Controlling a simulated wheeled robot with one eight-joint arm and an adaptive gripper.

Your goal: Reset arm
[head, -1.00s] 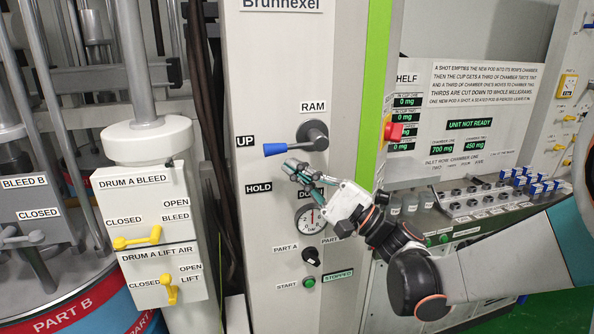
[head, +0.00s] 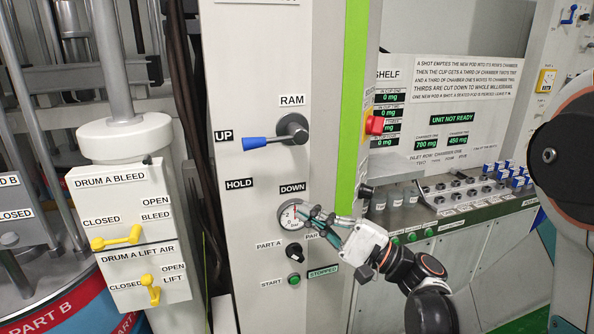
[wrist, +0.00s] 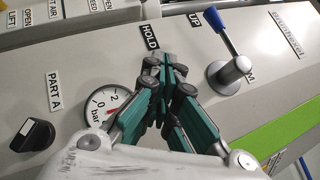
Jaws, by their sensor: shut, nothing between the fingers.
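My gripper (head: 311,219) is in front of the white pump panel (head: 245,100), with its fingers closed together and empty. In the head view its fingertips overlap the right side of the pressure gauge (head: 289,214). In the wrist view the closed fingers (wrist: 165,70) show near the HOLD label, and the gauge (wrist: 105,108) is partly hidden behind them. The RAM lever (head: 272,137) has its blue handle pointing left at the UP label. It also shows in the wrist view (wrist: 228,65). I cannot tell whether the fingertips touch the panel.
Below the gauge are a black PART A selector (head: 294,250) and a green START button (head: 294,281). A red knob (head: 374,125) is on the panel's right edge. A shelf unit (head: 440,235) with cups and several pods stands at right. Yellow drum valves (head: 117,238) are at left.

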